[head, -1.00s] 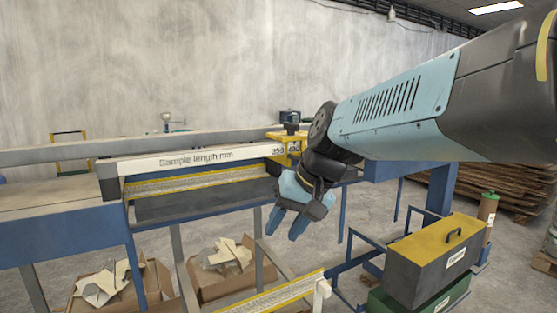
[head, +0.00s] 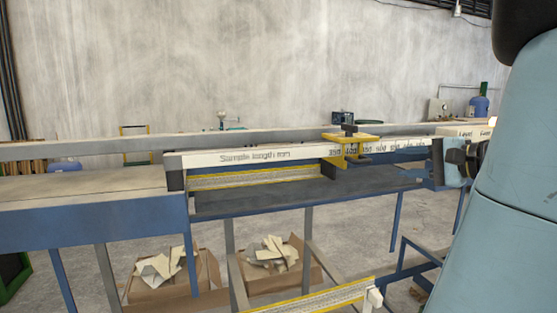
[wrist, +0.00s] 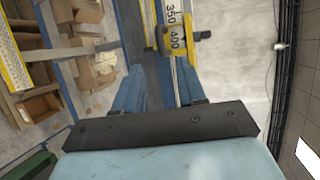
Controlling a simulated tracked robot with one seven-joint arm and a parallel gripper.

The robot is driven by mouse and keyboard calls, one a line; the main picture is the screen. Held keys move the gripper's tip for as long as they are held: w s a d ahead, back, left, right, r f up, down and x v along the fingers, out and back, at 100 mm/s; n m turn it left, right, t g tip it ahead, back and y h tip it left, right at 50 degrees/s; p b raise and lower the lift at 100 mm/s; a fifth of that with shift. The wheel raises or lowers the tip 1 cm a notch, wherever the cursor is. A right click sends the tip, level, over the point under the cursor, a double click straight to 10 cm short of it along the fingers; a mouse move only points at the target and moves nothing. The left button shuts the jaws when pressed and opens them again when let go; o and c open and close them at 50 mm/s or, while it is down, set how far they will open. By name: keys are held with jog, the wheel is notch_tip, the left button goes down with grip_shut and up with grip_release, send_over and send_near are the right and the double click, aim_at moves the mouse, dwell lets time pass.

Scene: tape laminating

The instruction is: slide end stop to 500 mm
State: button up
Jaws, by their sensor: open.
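The end stop (head: 346,150) is a yellow clamp with a dark knob on top, seated across the white sample-length rail (head: 230,157). In the wrist view the end stop (wrist: 163,38) lies ahead of my fingertips, beside the printed 350 and 400 marks. My gripper (head: 440,162) is right of the end stop near the rail's right part, partly hidden by my arm in the head view. In the wrist view my gripper (wrist: 158,82) has its two blue fingers spread with nothing held, apart from the end stop. The 500 mark is not clearly readable.
Several further marks run along the rail right of the end stop. Blue table legs (head: 395,225) and cardboard boxes of scraps (head: 165,280) stand below. A yellow-edged lower rail (head: 310,300) is in the foreground. The rail top left of the end stop is clear.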

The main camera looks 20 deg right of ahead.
aim_at(366, 163)
jog(key=x, duration=1.1)
jog(key=shift+w+a+f, duration=0.15)
jog(key=shift+w+a, duration=0.05)
jog(key=shift+w, duration=0.1)
jog(key=shift+c, duration=0.4)
jog(key=c, duration=0.6)
jog(key=shift+f, duration=0.15)
grip_shut()
